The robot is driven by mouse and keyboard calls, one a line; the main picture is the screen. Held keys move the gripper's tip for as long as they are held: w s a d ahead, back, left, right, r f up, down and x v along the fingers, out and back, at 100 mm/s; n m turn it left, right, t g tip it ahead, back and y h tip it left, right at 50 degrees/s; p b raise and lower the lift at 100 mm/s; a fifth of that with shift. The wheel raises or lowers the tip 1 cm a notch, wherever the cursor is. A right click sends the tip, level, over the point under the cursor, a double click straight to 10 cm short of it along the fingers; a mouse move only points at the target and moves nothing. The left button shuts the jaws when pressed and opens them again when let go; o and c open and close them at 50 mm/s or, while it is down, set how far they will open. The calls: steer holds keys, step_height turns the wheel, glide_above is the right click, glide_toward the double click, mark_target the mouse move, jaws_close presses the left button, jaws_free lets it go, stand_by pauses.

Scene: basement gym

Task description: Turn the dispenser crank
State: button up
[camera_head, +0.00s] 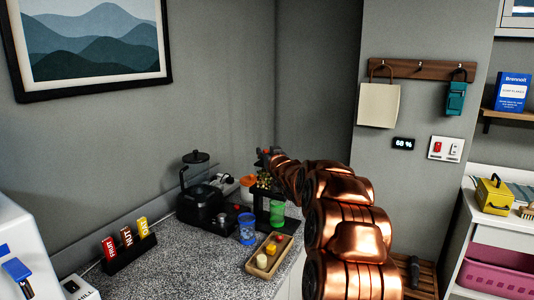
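A dark dispenser stand (263,208) is on the speckled counter, in the corner behind my arm. Small yellowish pieces show in its upper part, and a green cup (277,213) stands at its base. I cannot make out the crank; it may be hidden by my arm or too small to tell. My copper arm reaches in from the lower right, and my gripper (272,158) is at the top of the dispenser. Its fingers are dark and small, so I cannot tell whether they are open or touch anything.
A black grinder-like machine (201,205) stands left of the dispenser. A blue cup (246,229) and a wooden tray (257,269) of small items are in front. A black rack (130,252) with labelled cards and a white machine (30,245) stand further left.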

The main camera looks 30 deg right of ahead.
jaws_close()
steer(key=h+b, duration=0.1)
steer(key=b, duration=0.5)
steer(key=shift+w+f+m+b, duration=0.1)
steer(key=shift+f+m+b, duration=0.25)
steer(key=shift+f+m, duration=0.05)
steer(key=b, duration=0.3)
steer(key=m+h+b, duration=0.1)
steer(key=b, duration=0.2)
steer(key=shift+d+r+g+h+b, duration=0.15)
steer(key=shift+d+g+h+b, duration=0.15)
steer(key=shift+g, duration=0.1)
steer(key=h+b, duration=0.1)
steer(key=b, duration=0.2)
steer(key=shift+w+m+g+b, duration=0.15)
steer(key=shift+m+g+b, duration=0.15)
steer(key=shift+b, duration=0.05)
steer(key=shift+m+h+b, duration=0.3)
steer(key=shift+h+b, duration=0.1)
steer(key=shift+b, duration=0.55)
steer(key=shift+r+b, duration=0.15)
steer(key=shift+b, duration=0.3)
steer(key=shift+w+d+m+g+h+b, duration=0.15)
steer(key=shift+m+g+h+b, duration=0.4)
steer(key=shift+b, duration=0.5)
steer(key=shift+r+h+b, duration=0.1)
steer(key=shift+h+b, duration=0.15)
steer(key=shift+b, duration=0.05)
